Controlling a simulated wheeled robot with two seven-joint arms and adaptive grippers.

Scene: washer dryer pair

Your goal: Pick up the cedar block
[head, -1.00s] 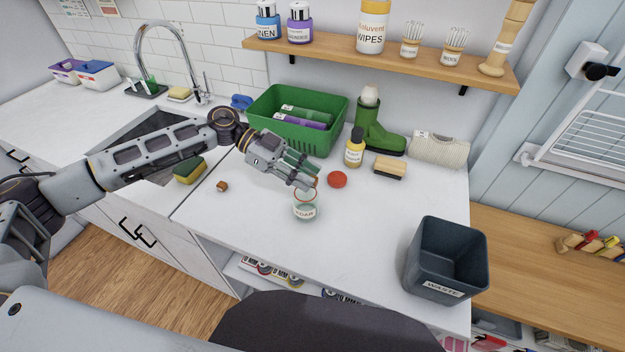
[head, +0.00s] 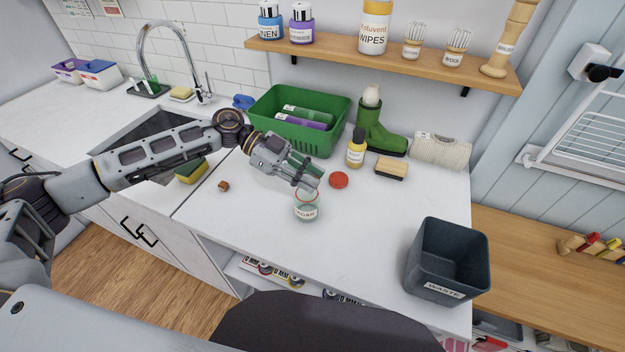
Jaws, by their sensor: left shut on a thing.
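A small brown cube, which looks like a cedar block (head: 223,186), lies on the white counter left of my left gripper, apart from it. A glass jar (head: 306,208) with a reddish-brown rim and a partly readable label stands on the counter. My left gripper (head: 315,184) is shut at the jar's upper right, its fingertips close above the rim. What sits between the fingertips is too small and hidden to make out. I cannot tell whether the fingers touch the jar. My right gripper is out of view.
A red lid (head: 339,180), a brush (head: 391,168), a yellow bottle (head: 356,150) and a green boot (head: 382,135) stand right of the gripper. A green basket (head: 325,140) is behind. A dark waste bin (head: 447,262) stands front right. The front middle counter is clear.

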